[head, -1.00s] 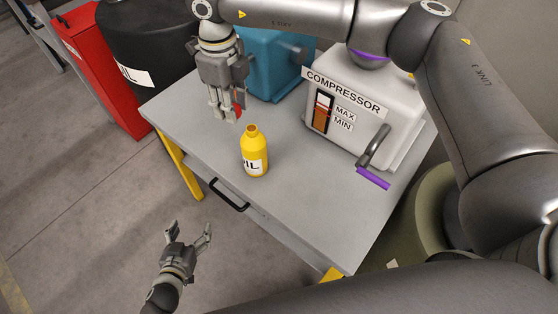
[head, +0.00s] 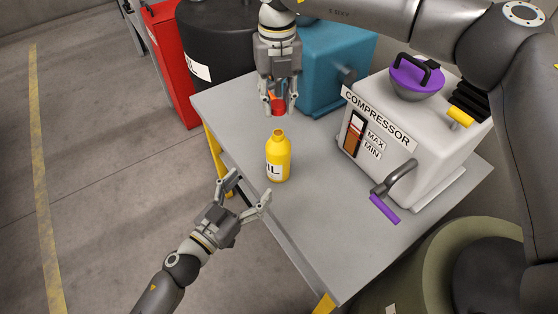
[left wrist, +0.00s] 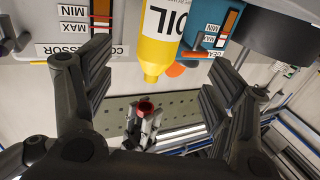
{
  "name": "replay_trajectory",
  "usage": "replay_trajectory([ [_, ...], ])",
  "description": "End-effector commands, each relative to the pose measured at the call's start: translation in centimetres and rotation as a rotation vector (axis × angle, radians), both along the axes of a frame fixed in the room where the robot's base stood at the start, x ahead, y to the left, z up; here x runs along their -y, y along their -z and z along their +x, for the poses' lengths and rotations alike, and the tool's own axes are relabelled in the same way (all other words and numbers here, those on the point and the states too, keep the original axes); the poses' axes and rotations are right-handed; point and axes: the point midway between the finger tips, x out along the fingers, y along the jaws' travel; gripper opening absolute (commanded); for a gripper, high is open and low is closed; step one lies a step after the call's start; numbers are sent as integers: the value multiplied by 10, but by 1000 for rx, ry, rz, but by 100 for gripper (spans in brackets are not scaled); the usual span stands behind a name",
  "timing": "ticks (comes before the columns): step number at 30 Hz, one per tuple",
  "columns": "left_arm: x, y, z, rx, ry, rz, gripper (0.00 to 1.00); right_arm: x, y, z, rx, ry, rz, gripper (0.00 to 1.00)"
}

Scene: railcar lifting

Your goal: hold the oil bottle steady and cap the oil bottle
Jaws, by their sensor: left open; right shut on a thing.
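The yellow oil bottle (head: 278,160) stands upright and uncapped on the grey table (head: 330,225), its neck open. It also shows upside down in the left wrist view (left wrist: 158,55), between my left fingers but apart from them. My left gripper (head: 250,184) is open and empty, near the table's front edge, just left of and below the bottle in the head view. My right gripper (head: 279,111) points down and is shut on the red cap (head: 278,104). The cap appears above the bottle's neck and apart from it; it also shows in the left wrist view (left wrist: 145,107).
The white compressor (head: 405,140), with a purple-handled crank (head: 385,208), stands on the table right of the bottle. A teal machine (head: 335,65) stands behind. A dark drum (head: 208,40) and a red cabinet (head: 172,65) are beyond the table. The table front right of the bottle is clear.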

Motion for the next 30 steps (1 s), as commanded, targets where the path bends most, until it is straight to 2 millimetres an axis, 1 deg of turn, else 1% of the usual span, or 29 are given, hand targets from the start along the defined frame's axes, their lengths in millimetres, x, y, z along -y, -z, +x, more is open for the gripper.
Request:
replay_trajectory([
  [5, 10, -1, 16, 3, -1, -1, 78, 0, 0, 0, 0, -1, 0, 19],
  [15, 46, -1, 69, 3, -1, -2, 78, 0, 0, 0, 0, -1, 0, 19],
  [18, 54, 0, 81, 2, -1, -1, 78, 0, 0, 0, 0, -2, 0, 19],
  [24, 64, 0, 96, 0, -2, -1, 78, 0, 0, 0, 0, -2, 0, 19],
  [30, 66, 0, 99, 0, -1, -1, 78, 0, 0, 0, 0, -2, 0, 19],
])
